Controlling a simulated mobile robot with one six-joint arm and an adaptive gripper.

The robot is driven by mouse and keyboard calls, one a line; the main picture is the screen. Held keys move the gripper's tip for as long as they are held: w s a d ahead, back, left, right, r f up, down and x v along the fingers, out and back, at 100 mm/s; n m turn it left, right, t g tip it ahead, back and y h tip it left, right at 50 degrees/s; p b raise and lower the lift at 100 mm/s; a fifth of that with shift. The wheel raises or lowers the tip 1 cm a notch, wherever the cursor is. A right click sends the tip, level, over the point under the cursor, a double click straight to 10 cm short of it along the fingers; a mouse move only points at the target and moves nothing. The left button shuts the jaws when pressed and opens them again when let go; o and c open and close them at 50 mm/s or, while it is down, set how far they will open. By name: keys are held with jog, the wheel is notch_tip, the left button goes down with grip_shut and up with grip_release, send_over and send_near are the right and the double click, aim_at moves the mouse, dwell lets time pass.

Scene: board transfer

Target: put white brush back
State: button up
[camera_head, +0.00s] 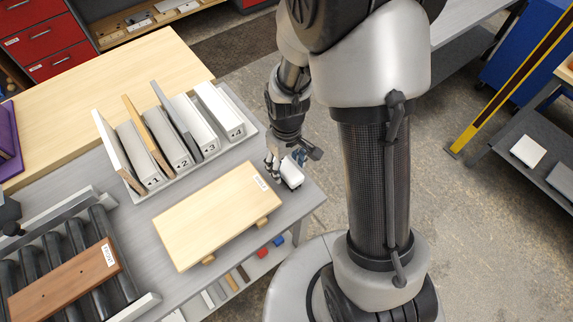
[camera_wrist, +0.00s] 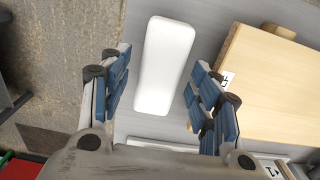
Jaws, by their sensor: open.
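The white brush (camera_head: 291,174) shows as a rounded white block on the grey table near its right corner, just right of the light wooden board. In the wrist view the brush (camera_wrist: 164,65) lies lengthwise between my spread fingers, with a gap on each side. My gripper (camera_head: 283,158) is open, pointing down at the brush. Its blue-padded fingers (camera_wrist: 160,92) hold nothing. The brush's underside is hidden, and my fingers partly cover it in the head view.
A light labelled board (camera_head: 215,216) rests on wooden supports beside the brush. Behind it stands a rack (camera_head: 190,178) of upright boards with numbered labels. A brown board (camera_head: 65,283) lies on rollers at lower left. The table's right edge is close to the brush.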

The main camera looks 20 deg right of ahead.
notch_tip(320, 180, up, 10)
jog(key=p, duration=0.3)
notch_tip(320, 180, up, 13)
jog(key=m+t, duration=0.2)
send_over(287, 167)
jog(key=s, duration=0.6)
jog(key=s+r+m+t, duration=0.1)
jog(key=s+r+t, duration=0.1)
jog(key=s+r, duration=0.4)
jog(key=s, duration=0.3)
jog(key=shift+m+t, duration=0.3)
jog(key=shift+f, duration=0.15)
jog(key=shift+w, duration=0.1)
